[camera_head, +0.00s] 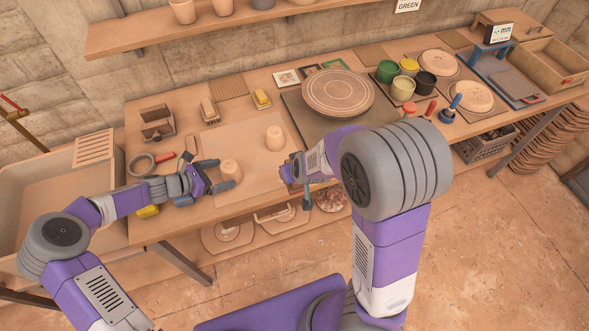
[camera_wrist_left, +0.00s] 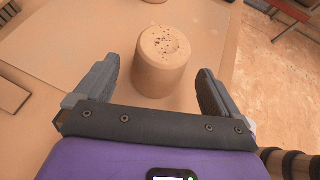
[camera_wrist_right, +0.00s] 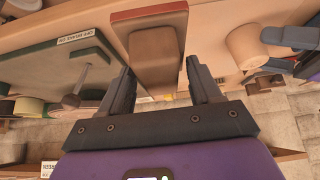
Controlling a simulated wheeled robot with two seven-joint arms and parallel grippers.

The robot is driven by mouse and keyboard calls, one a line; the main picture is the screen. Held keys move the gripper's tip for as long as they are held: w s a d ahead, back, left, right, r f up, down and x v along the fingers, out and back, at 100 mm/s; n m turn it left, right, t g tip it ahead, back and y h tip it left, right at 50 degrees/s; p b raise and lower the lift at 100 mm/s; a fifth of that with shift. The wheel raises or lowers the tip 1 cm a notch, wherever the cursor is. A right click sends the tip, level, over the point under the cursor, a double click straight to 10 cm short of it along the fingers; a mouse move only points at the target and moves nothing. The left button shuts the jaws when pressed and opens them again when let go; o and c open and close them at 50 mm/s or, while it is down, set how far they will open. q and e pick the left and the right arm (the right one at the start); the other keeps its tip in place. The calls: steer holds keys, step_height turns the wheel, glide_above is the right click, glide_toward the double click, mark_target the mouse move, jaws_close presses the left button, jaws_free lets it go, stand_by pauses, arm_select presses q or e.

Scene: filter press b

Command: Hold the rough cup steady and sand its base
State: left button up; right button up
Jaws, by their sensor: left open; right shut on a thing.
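The rough cup (camera_head: 231,169) stands upside down on a pale board. In the left wrist view its base (camera_wrist_left: 165,42) faces up and carries dark specks. My left gripper (camera_head: 217,177) is open, its fingers at either side of the cup's near part, with gaps between. My right gripper (camera_wrist_right: 160,88) is shut on a brown sanding block (camera_wrist_right: 156,58) and holds it right of the cup in the head view. In the head view my right arm mostly hides this block.
A round wheel (camera_head: 338,92) stands behind my right arm. Paint pots (camera_head: 387,71) stand at the back right. Brushes and a tape roll (camera_head: 141,165) lie left. A shelf (camera_head: 170,27) hangs above the bench.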

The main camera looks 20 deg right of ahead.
mark_target(222, 174)
arm_select(q)
steer(key=shift+b+x, duration=0.5)
steer(key=shift+x, duration=1)
steer(key=c, duration=0.8)
steer(key=shift+o, duration=0.2)
